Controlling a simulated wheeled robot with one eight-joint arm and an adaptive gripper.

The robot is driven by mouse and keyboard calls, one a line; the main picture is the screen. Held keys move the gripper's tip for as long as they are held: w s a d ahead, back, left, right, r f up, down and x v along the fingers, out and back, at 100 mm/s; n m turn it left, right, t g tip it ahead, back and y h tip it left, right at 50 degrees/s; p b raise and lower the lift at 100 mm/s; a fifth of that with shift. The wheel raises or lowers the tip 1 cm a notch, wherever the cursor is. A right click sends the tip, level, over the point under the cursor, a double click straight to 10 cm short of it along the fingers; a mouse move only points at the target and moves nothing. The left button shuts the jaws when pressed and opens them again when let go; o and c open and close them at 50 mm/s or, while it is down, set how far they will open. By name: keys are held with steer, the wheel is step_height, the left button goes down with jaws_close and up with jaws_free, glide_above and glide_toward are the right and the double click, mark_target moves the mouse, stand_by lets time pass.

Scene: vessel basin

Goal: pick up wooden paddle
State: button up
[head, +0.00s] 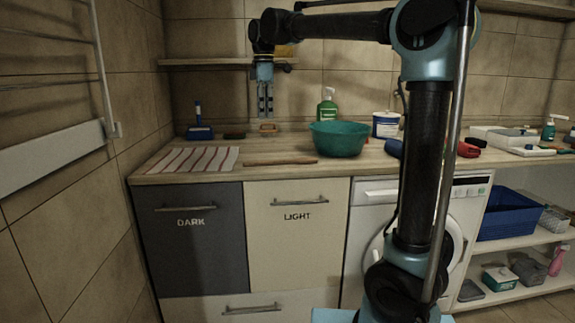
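The wooden paddle (280,162) appears as a long, thin brown piece lying flat on the wooden counter, between the striped cloth and the green basin. My gripper (266,115) points straight down above the back of the counter, higher than the paddle and slightly left of its middle. The gripper is clear of the paddle. Its fingers are small and dark here, so their opening is hard to judge. I see nothing held between them.
A striped cloth (191,160) lies left of the paddle, and a green basin (338,139) stands to its right. A green spray bottle (327,108) and a white-and-blue tub (386,124) stand behind. A small brown block (268,129) sits below my gripper. A shelf (205,62) is on the wall.

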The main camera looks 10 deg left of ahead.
glide_toward(281, 162)
steer(key=a+f, duration=0.1)
steer(key=f, duration=0.1)
steer(key=a+f, duration=0.2)
steer(key=f, duration=0.1)
steer(key=a+f, duration=0.2)
steer(key=f, duration=0.1)
steer(key=shift+s, duration=0.25)
steer(key=shift+c, duration=0.3)
jaws_close()
